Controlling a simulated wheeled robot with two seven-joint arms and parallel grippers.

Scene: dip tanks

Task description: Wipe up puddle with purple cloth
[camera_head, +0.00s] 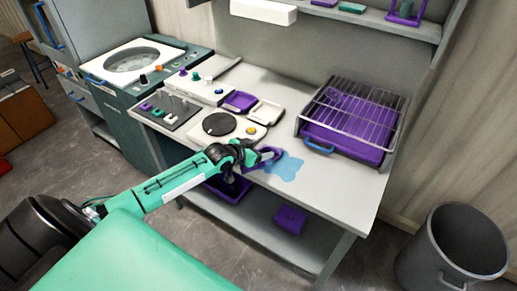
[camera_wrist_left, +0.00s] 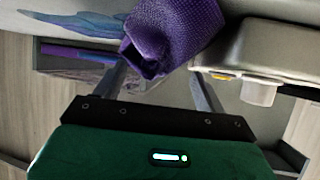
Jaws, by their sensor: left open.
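A blue puddle (camera_head: 284,167) lies on the grey bench top near its front edge; part of it shows at the top left of the left wrist view (camera_wrist_left: 75,18). The purple cloth (camera_wrist_left: 172,32) has a woven surface and looks folded or bunched. It also shows in the head view (camera_head: 268,153), just left of the puddle. My left gripper (camera_head: 256,157) is open at the cloth, and in the left wrist view its fingers (camera_wrist_left: 158,74) stand on either side of the cloth's near end. Whether they touch it is unclear. My right gripper is not in view.
A purple tray under a wire rack (camera_head: 345,145) stands right of the puddle. A white device with a dark round plate (camera_head: 219,126) stands behind my left gripper. A purple box (camera_head: 290,219) sits on the lower shelf. A grey bin (camera_head: 455,250) stands at right.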

